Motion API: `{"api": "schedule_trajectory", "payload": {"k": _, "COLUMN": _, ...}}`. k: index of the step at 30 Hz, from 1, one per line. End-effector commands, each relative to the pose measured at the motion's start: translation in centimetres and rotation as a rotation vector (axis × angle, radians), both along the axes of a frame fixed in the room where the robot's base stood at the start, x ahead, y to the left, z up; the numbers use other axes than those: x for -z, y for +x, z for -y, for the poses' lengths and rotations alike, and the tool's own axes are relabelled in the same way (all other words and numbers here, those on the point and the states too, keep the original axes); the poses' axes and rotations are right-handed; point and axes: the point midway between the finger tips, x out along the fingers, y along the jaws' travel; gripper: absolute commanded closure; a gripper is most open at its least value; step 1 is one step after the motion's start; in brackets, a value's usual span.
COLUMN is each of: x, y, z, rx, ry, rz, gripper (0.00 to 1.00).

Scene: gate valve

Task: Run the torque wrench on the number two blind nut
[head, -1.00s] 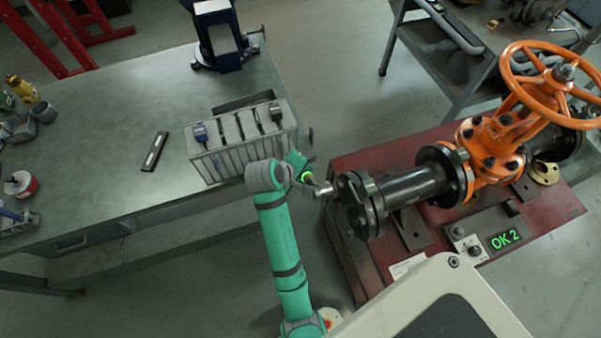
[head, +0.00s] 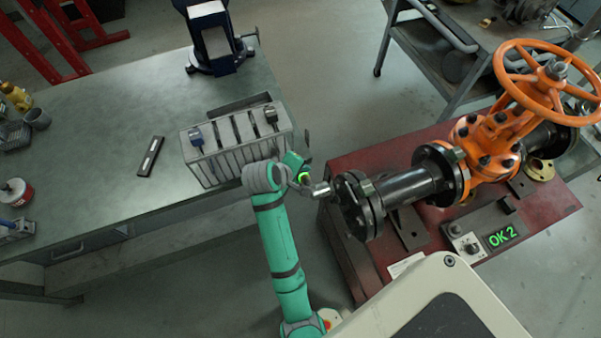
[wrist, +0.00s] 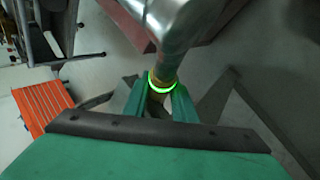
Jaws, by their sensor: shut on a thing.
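My gripper (head: 301,178) is shut on the torque wrench (head: 320,189), whose green ring glows at the jaws. In the wrist view, both green fingers (wrist: 159,100) close around the wrench shaft (wrist: 165,66), and its grey metal body fills the top middle. In the head view, the wrench's metal head points right at the dark blind flange (head: 352,206) on the end of the pipe. The head is at or very close to the flange's left side; contact cannot be told. The number two nut cannot be singled out. A display (head: 501,237) reads "OK 2" in green.
An orange gate valve (head: 490,145) and black pipe sit on a red stand (head: 400,150). A slotted grey rack (head: 238,145) with tools stands on the bench (head: 90,130) to the left. A wheeled cart (head: 440,60) is at the back right.

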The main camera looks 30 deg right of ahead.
Motion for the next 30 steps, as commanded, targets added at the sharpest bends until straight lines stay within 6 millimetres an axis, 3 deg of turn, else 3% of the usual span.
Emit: {"api": "schedule_trajectory", "payload": {"k": 30, "x": -0.1, "y": -0.6, "z": 2.9, "rx": 0.001, "ry": -0.002, "rz": 0.003, "gripper": 1.0}}
